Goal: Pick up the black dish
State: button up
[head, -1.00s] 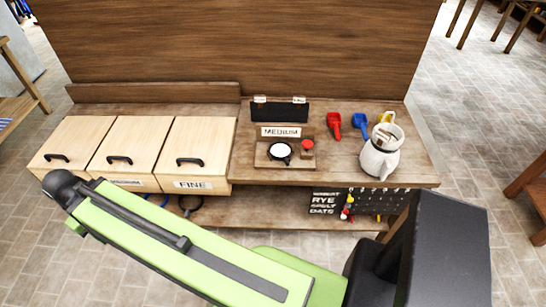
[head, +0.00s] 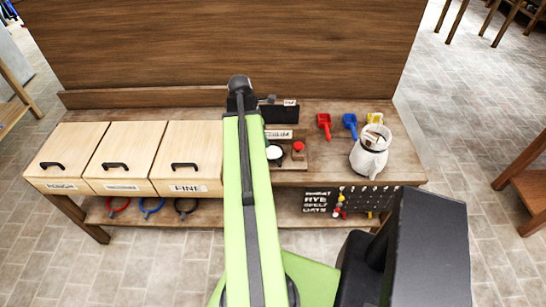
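A small round black-rimmed thing with a white middle (head: 275,153), which looks like the black dish, sits on a wooden stand (head: 291,163) on the bench, below the "MEDIUM" label. My raised green arm stands just left of it and covers the left part of the stand. The arm's dark end joint is at the top, near the bench's back. A small dark piece sticks out to its right, but I cannot make out gripper fingers or whether they hold anything.
A red button (head: 298,147) is right of the dish. Red (head: 324,125), blue (head: 350,124) and yellow (head: 375,118) scoops and a white jug (head: 370,152) stand farther right. Wooden bins (head: 187,158) fill the bench's left. Coloured rings (head: 151,205) hang below. A tall wooden panel (head: 225,45) rises behind.

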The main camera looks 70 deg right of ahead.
jog(key=s+d, duration=0.1)
jog(key=s, duration=0.1)
jog(key=b, duration=1.2)
send_over(279, 162)
jog(key=w+a, duration=0.1)
jog(key=w, duration=0.1)
notch_tip(279, 162, down, 12)
jog(key=shift+s, duration=0.1)
jog(key=shift+s+r, duration=0.1)
jog(key=b+x, duration=0.5)
jog(key=shift+s, duration=0.2)
grip_shut()
